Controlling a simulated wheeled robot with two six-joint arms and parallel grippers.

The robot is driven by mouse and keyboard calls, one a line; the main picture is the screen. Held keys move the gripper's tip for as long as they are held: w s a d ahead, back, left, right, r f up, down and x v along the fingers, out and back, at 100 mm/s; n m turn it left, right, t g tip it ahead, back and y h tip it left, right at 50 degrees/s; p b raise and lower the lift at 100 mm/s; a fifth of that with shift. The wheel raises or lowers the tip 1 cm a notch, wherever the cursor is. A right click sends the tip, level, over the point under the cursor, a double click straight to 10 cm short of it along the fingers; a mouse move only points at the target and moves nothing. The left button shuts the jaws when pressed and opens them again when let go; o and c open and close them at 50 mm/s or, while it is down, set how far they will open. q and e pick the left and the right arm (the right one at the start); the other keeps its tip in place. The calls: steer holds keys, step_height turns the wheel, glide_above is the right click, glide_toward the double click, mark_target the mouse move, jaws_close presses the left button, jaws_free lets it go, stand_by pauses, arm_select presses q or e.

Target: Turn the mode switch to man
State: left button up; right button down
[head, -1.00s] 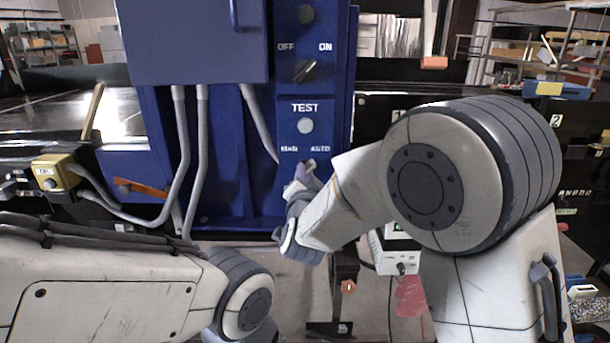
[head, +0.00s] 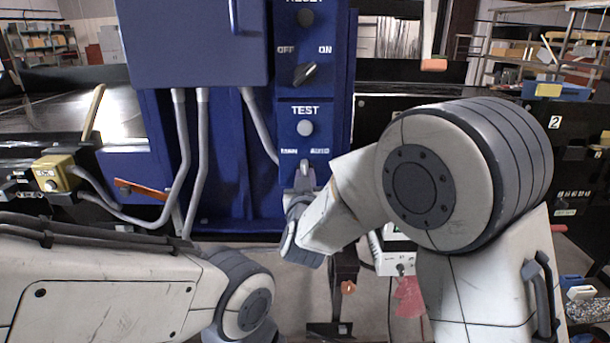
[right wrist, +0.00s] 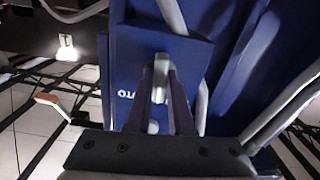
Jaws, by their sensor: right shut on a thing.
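The mode switch (right wrist: 160,78) is a light grey knob on the blue control panel, beneath the MAN and AUTO labels. In the right wrist view it sits between the fingers of my right gripper (right wrist: 160,88), which is shut on it. In the head view my right gripper (head: 302,176) is just below the labels and hides most of the switch. The fingers point nearly straight up there. I cannot tell which label the knob points to. My left arm shows at lower left, but its gripper is not in view.
Above the switch are a TEST button (head: 305,128) and an OFF/ON selector (head: 304,74) turned toward ON. A blue box (head: 190,40) and grey conduits (head: 203,150) are on the left. A yellow button box (head: 55,173) is further left.

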steer(key=n+p, duration=0.1)
steer(key=n, duration=0.3)
steer(key=shift+r, duration=0.1)
steer(key=shift+n+p, duration=0.75)
steer(key=shift+n, duration=1.05)
steer(key=shift+a, duration=0.1)
steer(key=c, duration=0.8)
jaws_free()
steer(key=s+b, duration=0.2)
steer(key=s, duration=0.8)
steer(key=shift+s+b, duration=0.25)
steer(key=shift+b, duration=0.1)
